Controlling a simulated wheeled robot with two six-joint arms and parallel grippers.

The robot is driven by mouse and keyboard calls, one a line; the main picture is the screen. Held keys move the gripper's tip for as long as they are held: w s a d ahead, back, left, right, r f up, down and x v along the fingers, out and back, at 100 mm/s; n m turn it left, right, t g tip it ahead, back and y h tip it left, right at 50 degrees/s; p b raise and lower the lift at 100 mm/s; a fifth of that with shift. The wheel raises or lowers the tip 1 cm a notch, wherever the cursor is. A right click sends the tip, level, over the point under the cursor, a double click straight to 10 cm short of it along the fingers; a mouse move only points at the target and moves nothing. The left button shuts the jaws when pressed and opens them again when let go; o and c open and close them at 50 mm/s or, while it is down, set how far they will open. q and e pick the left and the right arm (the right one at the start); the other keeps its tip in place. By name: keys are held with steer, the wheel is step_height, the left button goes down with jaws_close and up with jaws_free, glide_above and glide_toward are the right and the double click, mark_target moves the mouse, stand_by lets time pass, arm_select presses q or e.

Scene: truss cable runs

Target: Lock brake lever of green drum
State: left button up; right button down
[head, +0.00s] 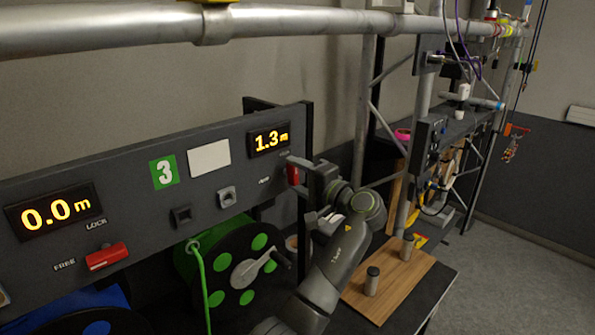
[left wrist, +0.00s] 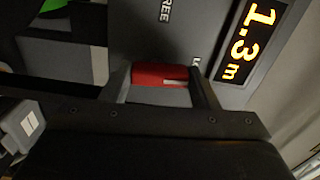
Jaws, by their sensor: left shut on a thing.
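The green drum (head: 228,262) sits under the dark panel, behind my arm, with a grey crank on its face. Its red brake lever (head: 293,174) is on the panel below the 1.3 m display and stands roughly upright. My left gripper (head: 298,168) is shut on this lever and hides part of it. In the left wrist view the red lever (left wrist: 160,75) lies between my two fingers, beside the FREE label and a mostly hidden label starting with L. My right gripper is not in view.
A second red lever (head: 107,256) lies nearly level between FREE and LOCK, above a blue drum (head: 75,310). A green cable (head: 199,270) hangs in front of the green drum. A wooden board (head: 400,280) with grey cylinders lies right of my arm. A truss pipe (head: 120,28) runs overhead.

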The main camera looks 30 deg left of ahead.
arm_select(q)
steer(key=shift+m, duration=0.6)
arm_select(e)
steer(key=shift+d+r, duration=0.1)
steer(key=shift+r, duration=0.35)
arm_select(q)
steer(key=o, duration=1)
steer(key=shift+w+d, duration=0.1)
